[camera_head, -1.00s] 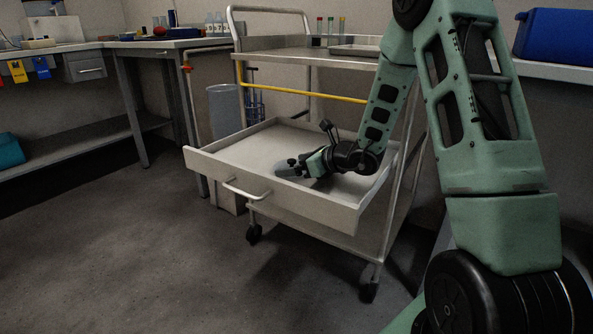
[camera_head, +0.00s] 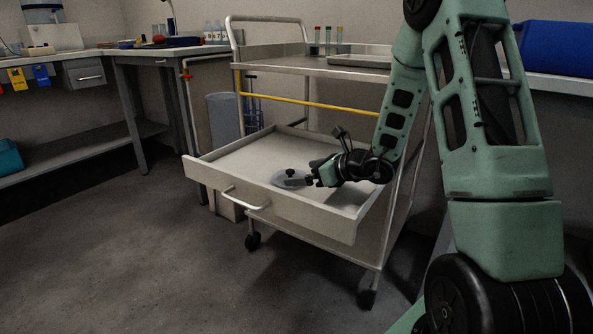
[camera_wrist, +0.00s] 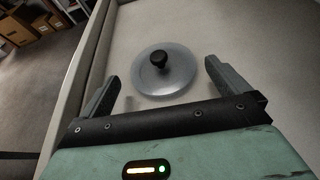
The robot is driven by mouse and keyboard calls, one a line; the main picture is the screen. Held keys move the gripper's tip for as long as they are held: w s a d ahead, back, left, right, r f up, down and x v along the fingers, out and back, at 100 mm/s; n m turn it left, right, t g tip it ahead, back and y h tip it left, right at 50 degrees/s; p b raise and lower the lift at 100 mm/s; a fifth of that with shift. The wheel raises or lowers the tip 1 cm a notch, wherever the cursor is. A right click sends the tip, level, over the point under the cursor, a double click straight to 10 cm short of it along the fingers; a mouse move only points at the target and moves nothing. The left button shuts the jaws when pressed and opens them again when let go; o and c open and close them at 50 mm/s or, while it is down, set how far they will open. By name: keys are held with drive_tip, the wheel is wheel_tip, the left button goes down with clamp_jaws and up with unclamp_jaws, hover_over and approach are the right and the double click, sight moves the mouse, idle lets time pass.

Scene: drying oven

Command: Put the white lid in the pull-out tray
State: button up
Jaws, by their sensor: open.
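The lid (camera_head: 287,181) lies flat in the pull-out tray (camera_head: 226,193) of the cart, near its front. It looks round and pale grey-white, with a black knob on top, and in the wrist view the lid (camera_wrist: 176,76) rests knob-up on the tray floor (camera_wrist: 225,25). My gripper (camera_head: 309,181) is low inside the tray, just right of the lid. In the wrist view my gripper (camera_wrist: 164,88) has its two fingers spread wide, one on each side of the lid's near edge, with nothing held. The knob is beyond the fingertips and clear of them.
The tray is pulled out, its front wall and handle (camera_head: 245,199) facing the floor. My arm reaches over its right wall. The cart's upper shelf (camera_head: 310,67) carries tubes and a shallow metal tray. A grey bin (camera_head: 223,117) stands behind. Open floor lies left.

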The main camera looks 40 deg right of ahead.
drive_tip(key=p+v, duration=0.2)
drive_tip(key=v, duration=0.6)
